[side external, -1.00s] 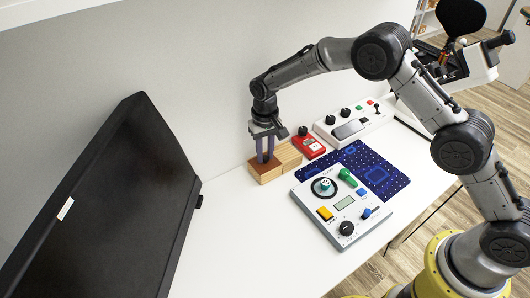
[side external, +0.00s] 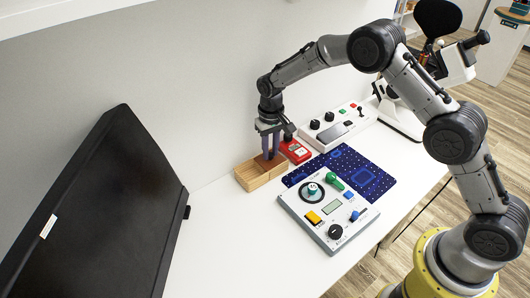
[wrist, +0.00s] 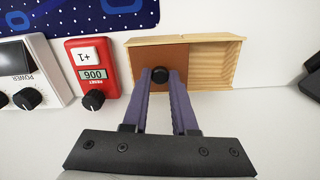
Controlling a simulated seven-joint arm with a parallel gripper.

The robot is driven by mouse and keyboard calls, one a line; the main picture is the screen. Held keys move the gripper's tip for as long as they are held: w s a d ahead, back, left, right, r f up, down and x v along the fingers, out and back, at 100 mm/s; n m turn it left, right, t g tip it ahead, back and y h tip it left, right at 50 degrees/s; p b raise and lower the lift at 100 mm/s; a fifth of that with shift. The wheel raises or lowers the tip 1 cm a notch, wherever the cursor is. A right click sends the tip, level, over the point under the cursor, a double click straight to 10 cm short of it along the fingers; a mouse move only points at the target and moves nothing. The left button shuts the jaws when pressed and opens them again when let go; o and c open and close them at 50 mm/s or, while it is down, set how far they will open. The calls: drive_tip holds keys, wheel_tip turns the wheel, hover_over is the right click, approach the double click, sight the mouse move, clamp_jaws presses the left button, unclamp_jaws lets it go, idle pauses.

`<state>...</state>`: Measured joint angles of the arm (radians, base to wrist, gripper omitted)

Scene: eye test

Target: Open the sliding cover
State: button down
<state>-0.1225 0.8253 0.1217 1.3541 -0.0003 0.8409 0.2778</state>
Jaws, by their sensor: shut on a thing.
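A pale wooden box (side external: 264,182) stands on the white table near the wall. Its brown sliding cover (wrist: 141,62) lies over the left half of the box in the wrist view. The other half is open there, and the bare wooden interior (wrist: 213,66) shows, with nothing seen inside. In the side view this open half is the left one. My gripper (side external: 271,157) points down at the cover. In the wrist view its purple fingers (wrist: 161,78) are shut on the round black knob (wrist: 160,73) of the cover.
A red meter (side external: 296,151) stands close beside the box's covered end. A blue patterned mat (side external: 372,178) and a control panel (side external: 312,232) lie in front. A white console (side external: 334,129) is behind, and a black monitor (side external: 110,215) is at left.

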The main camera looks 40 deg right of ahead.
sight(270, 154)
drive_tip(key=c, duration=0.7)
unclamp_jaws()
drive_tip(key=shift+r, duration=6.95)
